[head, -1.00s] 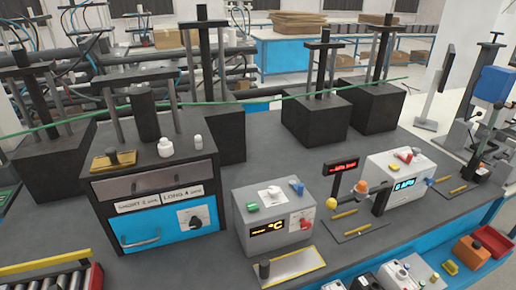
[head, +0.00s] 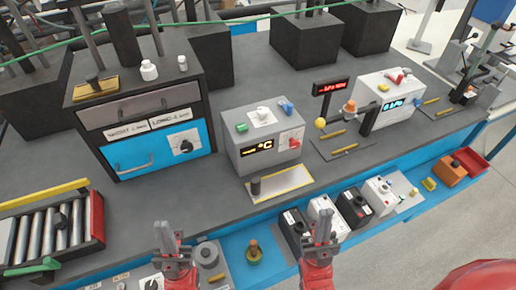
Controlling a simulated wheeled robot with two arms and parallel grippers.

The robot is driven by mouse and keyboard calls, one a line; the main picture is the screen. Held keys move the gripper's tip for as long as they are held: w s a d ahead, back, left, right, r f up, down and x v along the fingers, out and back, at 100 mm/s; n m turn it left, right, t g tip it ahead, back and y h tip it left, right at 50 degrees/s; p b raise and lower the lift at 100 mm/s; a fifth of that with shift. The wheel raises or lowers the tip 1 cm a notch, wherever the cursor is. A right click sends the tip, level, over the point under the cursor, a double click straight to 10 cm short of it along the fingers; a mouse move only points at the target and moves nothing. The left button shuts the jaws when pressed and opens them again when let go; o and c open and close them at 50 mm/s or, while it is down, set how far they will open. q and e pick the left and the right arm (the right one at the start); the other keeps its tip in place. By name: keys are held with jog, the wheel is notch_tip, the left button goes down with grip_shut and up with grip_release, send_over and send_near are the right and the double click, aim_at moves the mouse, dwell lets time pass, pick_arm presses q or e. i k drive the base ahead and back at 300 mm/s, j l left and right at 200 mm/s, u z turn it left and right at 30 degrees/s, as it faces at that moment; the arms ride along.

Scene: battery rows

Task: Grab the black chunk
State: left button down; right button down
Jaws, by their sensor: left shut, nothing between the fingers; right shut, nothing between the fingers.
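Several dark pieces are in view, and I cannot tell which one is the black chunk. A small dark lump (head: 62,221) lies on the roller tray at the left. A short black cylinder (head: 256,186) stands on the yellow-edged plate at the middle. Another small black piece (head: 94,83) sits on a brass-coloured plate on top of the cabinet. My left gripper (head: 166,236) is shut and empty at the bottom, in front of the bench and right of the roller tray. My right gripper (head: 324,228) is shut and empty, in front of the black and white boxes.
A blue-fronted cabinet (head: 148,148) and a grey °C box (head: 259,138) stand on the bench (head: 190,195). Small black and white boxes (head: 353,208) line a lower blue shelf. Bare bench lies between tray and plate.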

aim_at(60, 221)
jog(key=u, duration=0.4)
jog(key=l+u, duration=0.1)
jog(key=u, duration=0.3)
jog(key=k+u, duration=0.1)
jog(key=u, duration=0.7)
jog(key=k, duration=0.05)
